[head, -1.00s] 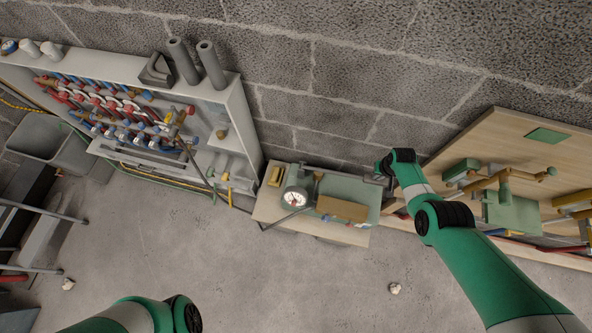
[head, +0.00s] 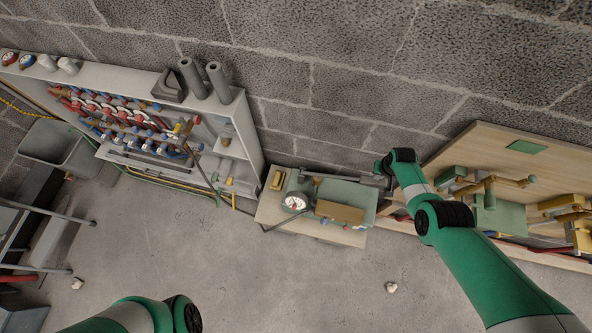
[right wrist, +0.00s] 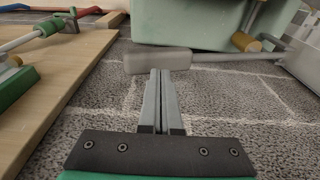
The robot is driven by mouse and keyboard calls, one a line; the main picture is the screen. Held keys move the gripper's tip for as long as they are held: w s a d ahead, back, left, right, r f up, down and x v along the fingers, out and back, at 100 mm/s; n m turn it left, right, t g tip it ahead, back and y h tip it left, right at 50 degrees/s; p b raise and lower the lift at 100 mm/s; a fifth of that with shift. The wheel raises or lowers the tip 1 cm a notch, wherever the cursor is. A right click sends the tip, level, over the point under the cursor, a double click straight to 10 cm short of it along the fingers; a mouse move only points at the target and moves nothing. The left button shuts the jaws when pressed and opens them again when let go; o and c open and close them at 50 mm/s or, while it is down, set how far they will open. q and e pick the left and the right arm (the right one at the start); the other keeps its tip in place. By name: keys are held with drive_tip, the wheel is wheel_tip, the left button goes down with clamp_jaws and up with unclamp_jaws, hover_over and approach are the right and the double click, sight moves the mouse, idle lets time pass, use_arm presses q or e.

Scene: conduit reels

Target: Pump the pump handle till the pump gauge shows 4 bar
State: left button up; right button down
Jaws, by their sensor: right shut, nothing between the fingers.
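The pump has a green body (head: 345,191) and stands on a small wooden bench in the head view. Its round white gauge (head: 294,203) has a red mark, but the reading is too small to make out. The grey pump handle (head: 340,178) runs to the right across the pump's back. In the right wrist view its thick grip (right wrist: 150,62) lies across just beyond my fingertips. My right gripper (head: 387,181) is at the handle's right end. In the right wrist view its fingers (right wrist: 160,74) are shut and empty. My left gripper is out of view.
A manifold cabinet (head: 247,140) stands left, a wooden board with fittings (head: 490,150) right. The block wall is close behind; the floor in front is mostly clear.

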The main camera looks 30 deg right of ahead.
wheel_tip(320, 180, up, 5)
drive_tip(key=p, duration=0.5)
idle(0.6)
